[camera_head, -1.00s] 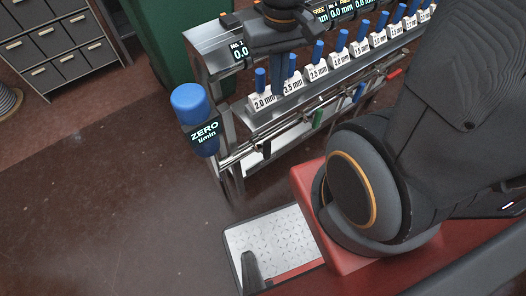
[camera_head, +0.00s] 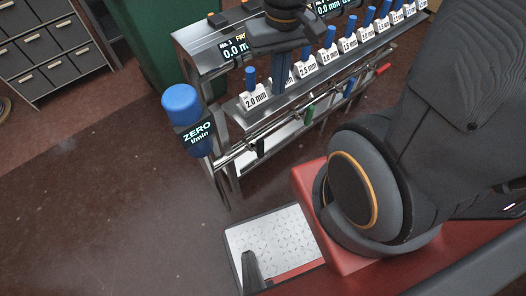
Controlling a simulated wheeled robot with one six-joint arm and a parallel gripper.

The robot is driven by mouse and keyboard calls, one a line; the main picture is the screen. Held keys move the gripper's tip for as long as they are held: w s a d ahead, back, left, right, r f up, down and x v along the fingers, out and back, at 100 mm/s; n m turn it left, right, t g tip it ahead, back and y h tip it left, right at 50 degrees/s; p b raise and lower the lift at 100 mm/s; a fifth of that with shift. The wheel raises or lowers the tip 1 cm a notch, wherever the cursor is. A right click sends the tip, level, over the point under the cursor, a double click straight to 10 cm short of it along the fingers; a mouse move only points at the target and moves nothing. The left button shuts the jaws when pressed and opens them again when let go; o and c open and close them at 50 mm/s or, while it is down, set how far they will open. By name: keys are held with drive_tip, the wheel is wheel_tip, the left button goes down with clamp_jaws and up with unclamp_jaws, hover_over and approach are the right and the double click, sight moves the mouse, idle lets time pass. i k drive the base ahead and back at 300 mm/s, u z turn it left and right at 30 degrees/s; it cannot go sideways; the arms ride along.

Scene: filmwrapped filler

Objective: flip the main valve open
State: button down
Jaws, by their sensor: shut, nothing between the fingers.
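A metal stand (camera_head: 243,125) carries horizontal pipes with small coloured handles below a row of labelled blocks. I cannot tell which is the main valve. A blue-capped meter (camera_head: 182,105) at the left end reads "ZERO l/min". My gripper (camera_head: 280,85) points down over the block row, just right of the "2.0 mm" block (camera_head: 255,97). Its fingers are together and empty, and they hide part of the row.
Small displays (camera_head: 237,50) line the stand's top. A green bin (camera_head: 158,45) stands behind it, and a grey drawer cabinet (camera_head: 45,60) is at the upper left. The brown floor (camera_head: 90,200) left of the stand is clear.

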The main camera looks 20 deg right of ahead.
sight(259, 150)
drive_tip(key=z, duration=0.35)
drive_tip(key=k, duration=1.1)
drive_tip(key=u, duration=0.35)
